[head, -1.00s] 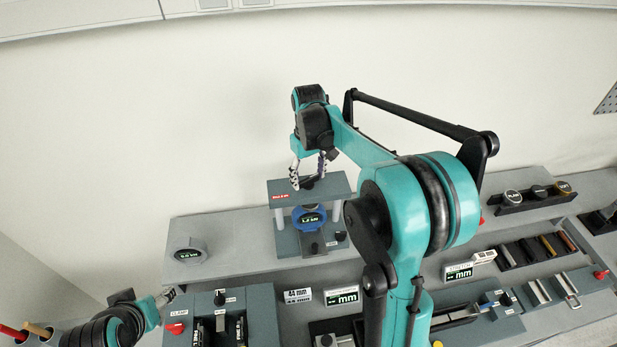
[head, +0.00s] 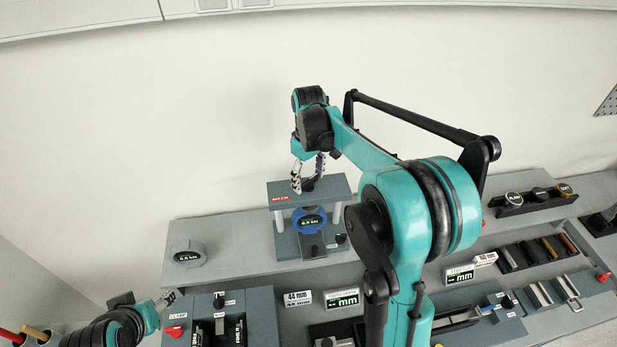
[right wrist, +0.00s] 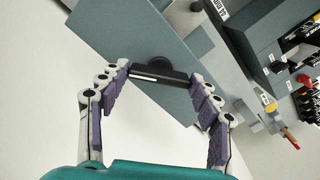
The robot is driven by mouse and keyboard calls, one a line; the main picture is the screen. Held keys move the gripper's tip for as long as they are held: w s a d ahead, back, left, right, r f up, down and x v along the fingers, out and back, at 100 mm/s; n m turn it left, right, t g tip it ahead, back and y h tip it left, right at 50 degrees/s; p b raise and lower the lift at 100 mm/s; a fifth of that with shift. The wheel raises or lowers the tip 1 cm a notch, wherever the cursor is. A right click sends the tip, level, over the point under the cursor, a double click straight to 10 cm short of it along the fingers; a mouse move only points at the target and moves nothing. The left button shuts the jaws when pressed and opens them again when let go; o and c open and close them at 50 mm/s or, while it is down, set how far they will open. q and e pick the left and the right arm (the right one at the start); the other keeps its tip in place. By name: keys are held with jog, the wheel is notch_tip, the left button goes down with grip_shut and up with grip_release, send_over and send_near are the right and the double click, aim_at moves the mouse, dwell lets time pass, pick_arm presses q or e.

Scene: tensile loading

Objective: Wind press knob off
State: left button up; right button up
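The grey press (head: 338,188) stands on the shelf at the centre of the head view. Its black knob (head: 309,184) sits on the top plate. My right gripper (head: 308,184) points down at this plate. In the right wrist view its fingertips (right wrist: 160,75) are at the two ends of the knob's black bar (right wrist: 158,76) and seem to touch it. The round black part (right wrist: 160,64) shows behind the bar. A blue ring gauge (head: 296,222) with a lit display sits under the plate. My left gripper (head: 165,299) is at the lower left, away from the press; its fingertips seem apart.
A grey round gauge (head: 187,254) stands on the shelf left of the press. The clamp box (head: 260,310) is in front at the left. My right arm hides part of the bench.

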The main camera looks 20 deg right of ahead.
aim_at(309, 180)
jog(key=shift+o, duration=1.2)
notch_tip(309, 180, up, 12)
